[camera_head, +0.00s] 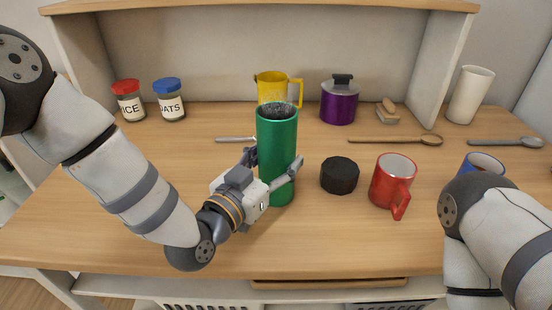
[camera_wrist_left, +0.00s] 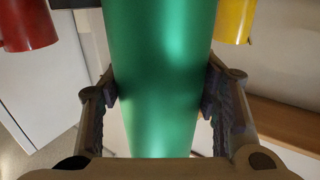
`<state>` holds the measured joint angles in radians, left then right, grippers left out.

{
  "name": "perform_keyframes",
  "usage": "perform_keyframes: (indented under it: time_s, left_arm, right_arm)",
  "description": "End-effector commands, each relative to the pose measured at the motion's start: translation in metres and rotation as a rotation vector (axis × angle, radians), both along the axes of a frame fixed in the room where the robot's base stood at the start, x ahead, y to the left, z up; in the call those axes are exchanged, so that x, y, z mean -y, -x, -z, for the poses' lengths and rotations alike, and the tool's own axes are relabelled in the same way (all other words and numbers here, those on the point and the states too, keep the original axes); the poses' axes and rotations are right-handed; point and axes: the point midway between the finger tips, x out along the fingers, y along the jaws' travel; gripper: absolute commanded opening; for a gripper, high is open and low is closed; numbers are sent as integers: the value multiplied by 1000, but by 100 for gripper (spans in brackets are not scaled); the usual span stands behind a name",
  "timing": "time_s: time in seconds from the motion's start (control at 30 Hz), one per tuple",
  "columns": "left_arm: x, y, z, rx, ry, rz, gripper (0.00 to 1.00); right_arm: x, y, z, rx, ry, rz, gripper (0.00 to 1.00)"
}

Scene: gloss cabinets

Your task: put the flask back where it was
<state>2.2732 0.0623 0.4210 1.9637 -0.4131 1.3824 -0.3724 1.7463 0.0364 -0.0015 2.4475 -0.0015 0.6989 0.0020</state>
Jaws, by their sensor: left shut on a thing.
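The green flask (camera_head: 277,150) stands upright and open-topped near the middle of the worktop, in front of the yellow mug. My left gripper (camera_head: 276,174) is shut around its body from the front left. In the left wrist view the flask (camera_wrist_left: 165,70) fills the space between the two fingers (camera_wrist_left: 160,100). I cannot tell whether its base touches the wood. A black round lid (camera_head: 339,176) lies on the worktop to the right of the flask. My right arm shows at the right edge, but its gripper is out of view.
A red mug (camera_head: 393,183) stands right of the lid; a blue mug (camera_head: 484,163) is partly hidden by my right arm. Behind are the yellow mug (camera_head: 282,88), purple pot (camera_head: 339,102), wooden spoon (camera_head: 390,140), two jars and a white cup (camera_head: 470,94). The front-left wood is clear.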

Motion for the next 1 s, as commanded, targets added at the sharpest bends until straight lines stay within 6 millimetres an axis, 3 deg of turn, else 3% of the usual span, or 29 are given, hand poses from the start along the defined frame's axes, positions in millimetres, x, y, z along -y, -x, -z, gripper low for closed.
perform_keyframes:
  time_s: [0.33, 0.37, 0.43, 0.8, 1.0]
  left_arm:
    - [1, -1, 0, 10, 4, 0, 0]
    - [0, 0, 1, 7, 2, 0, 61]
    - [0, 0, 0, 7, 2, 0, 76]
    - [0, 0, -5, 8, 2, 0, 76]
    - [-20, 33, -5, 4, 0, -1, 76]
  right_arm:
    - [0, 0, 1, -1, 0, 0, 80]
    - [0, 0, 0, -1, 0, 0, 80]
    - [0, 0, 0, 0, 0, 0, 80]
    - [0, -1, -1, 4, 0, 0, 80]
    - [0, -5, -6, 18, 0, 0, 80]
